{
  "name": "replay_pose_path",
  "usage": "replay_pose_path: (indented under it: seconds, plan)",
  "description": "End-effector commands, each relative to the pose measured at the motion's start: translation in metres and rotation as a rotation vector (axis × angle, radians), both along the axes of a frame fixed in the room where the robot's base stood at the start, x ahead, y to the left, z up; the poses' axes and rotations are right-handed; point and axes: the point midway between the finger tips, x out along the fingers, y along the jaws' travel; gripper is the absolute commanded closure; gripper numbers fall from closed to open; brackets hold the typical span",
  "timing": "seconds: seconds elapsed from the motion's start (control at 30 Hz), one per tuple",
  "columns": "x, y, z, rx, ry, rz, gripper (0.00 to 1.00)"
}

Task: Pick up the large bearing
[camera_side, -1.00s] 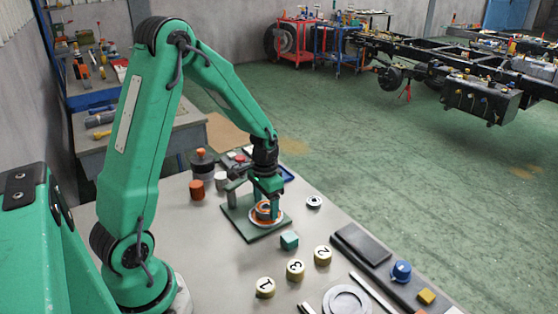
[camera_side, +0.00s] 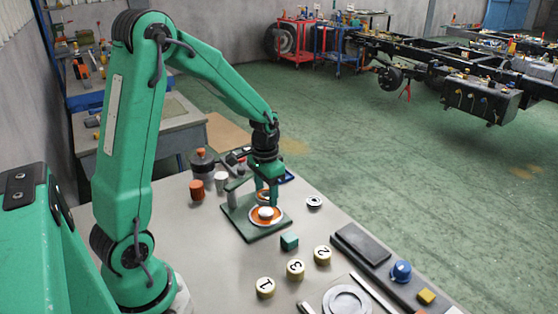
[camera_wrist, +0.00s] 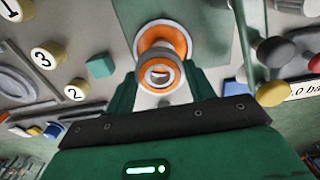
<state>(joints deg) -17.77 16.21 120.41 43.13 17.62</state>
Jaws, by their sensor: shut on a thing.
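The large bearing (camera_side: 263,196), a ring with orange and pale metal bands, is between the fingers of my gripper (camera_side: 267,194). In the wrist view the bearing (camera_wrist: 160,73) sits between both fingers of my gripper (camera_wrist: 161,84), its open bore showing. My gripper is shut on it. Below it is a green fixture plate (camera_side: 242,224) with an orange and white round seat (camera_side: 266,222) and a pale central hub (camera_side: 266,211). In the side view the bearing is above the hub and looks clear of it. My fingers partly hide the bearing in the side view.
A small metal ring (camera_side: 314,202) and a teal cube (camera_side: 289,242) lie near the plate. Numbered gold cylinders (camera_side: 295,269) stand in front. A post with a clamp arm (camera_side: 232,192) rises at the plate's left. A rust-coloured cylinder (camera_side: 197,189) and dark jar (camera_side: 202,163) stand behind.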

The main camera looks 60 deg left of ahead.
Motion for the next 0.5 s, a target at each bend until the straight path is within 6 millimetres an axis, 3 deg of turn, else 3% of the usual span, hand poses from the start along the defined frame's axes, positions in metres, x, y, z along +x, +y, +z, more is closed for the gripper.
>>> replay_pose_path:
  seconds: [0.3, 0.5]
  plan:
    - [-0.013, -0.059, 0.034, -0.001, 0.001, -0.008, 0.78]
    - [-0.020, -0.088, 0.052, -0.001, 0.000, -0.007, 0.78]
